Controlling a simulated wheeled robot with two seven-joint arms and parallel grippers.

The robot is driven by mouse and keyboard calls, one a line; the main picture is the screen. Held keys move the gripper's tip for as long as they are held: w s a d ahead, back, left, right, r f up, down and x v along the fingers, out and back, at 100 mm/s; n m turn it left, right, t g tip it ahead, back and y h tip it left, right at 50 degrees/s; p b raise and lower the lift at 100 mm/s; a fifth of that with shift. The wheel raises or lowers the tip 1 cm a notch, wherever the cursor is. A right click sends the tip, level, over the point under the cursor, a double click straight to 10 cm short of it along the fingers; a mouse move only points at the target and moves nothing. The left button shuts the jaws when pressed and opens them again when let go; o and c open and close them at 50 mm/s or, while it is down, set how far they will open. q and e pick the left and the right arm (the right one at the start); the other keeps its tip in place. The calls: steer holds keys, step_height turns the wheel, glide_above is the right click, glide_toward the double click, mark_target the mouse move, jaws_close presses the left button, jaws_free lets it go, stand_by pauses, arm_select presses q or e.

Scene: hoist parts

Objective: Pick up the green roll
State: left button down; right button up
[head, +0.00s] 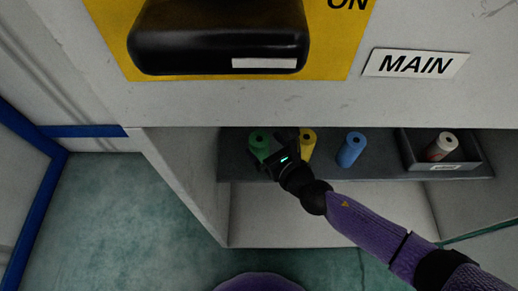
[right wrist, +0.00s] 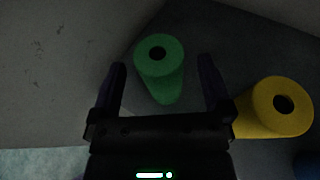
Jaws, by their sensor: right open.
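The green roll (head: 258,138) stands upright on a dark shelf at its left end. My right gripper (head: 268,151) is at the roll, partly covering its lower part in the head view. In the right wrist view the green roll (right wrist: 160,66) stands between the two spread fingers of my right gripper (right wrist: 161,82), with a gap on each side. The gripper is open and holds nothing. My left gripper is not in view.
A yellow roll (head: 308,140) stands close to the right of my right gripper, with a blue roll (head: 352,149) farther right. A grey tray (head: 478,164) holds a white and red roll (head: 441,147). The cabinet wall (right wrist: 60,70) is close on the left.

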steer(key=shift+w+a+f+b, duration=0.3)
steer(key=shift+w+a+f, duration=0.25)
steer(key=shift+w+f, duration=0.15)
steer(key=shift+w+a+r, duration=0.1)
steer(key=shift+w+a, duration=0.15)
steer(key=shift+w, duration=0.15)
steer(key=shift+r, duration=0.1)
steer(key=c, duration=1.3)
